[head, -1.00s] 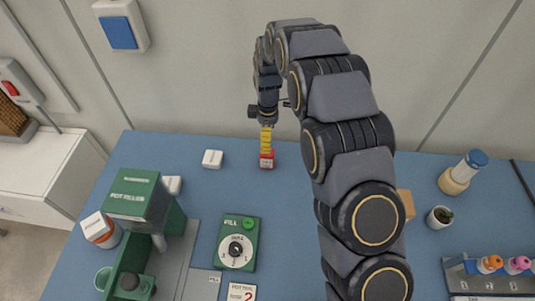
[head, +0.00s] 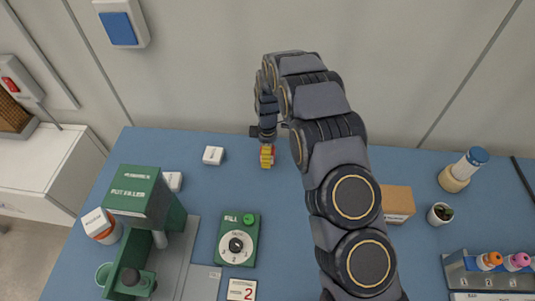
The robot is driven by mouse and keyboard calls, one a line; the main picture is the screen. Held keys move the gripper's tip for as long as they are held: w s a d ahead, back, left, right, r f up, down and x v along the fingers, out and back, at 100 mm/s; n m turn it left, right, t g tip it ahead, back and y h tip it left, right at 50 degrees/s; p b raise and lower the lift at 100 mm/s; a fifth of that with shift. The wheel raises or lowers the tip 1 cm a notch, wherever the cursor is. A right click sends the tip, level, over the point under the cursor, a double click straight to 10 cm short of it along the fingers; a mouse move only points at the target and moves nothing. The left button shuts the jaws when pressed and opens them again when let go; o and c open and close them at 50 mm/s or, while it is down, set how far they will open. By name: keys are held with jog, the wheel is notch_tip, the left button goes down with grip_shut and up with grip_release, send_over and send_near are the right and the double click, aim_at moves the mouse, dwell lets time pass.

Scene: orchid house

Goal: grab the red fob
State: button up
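The red fob (head: 274,151) lies on the blue table near its back edge, in the head view. Only a thin red part shows, because my gripper's yellow fingers cover most of it. My gripper (head: 267,160) points down at the fob, with its fingertips at the fob's height. I cannot tell whether the fingers are apart or closed around it.
A white block (head: 213,156) lies left of the gripper. The green pot filler (head: 140,205) and the green dial box (head: 238,240) stand nearer the front. A cardboard box (head: 397,203) sits right, partly behind my arm. The wall is close behind.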

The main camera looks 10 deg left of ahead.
grip_shut()
jog(key=shift+r, duration=0.15)
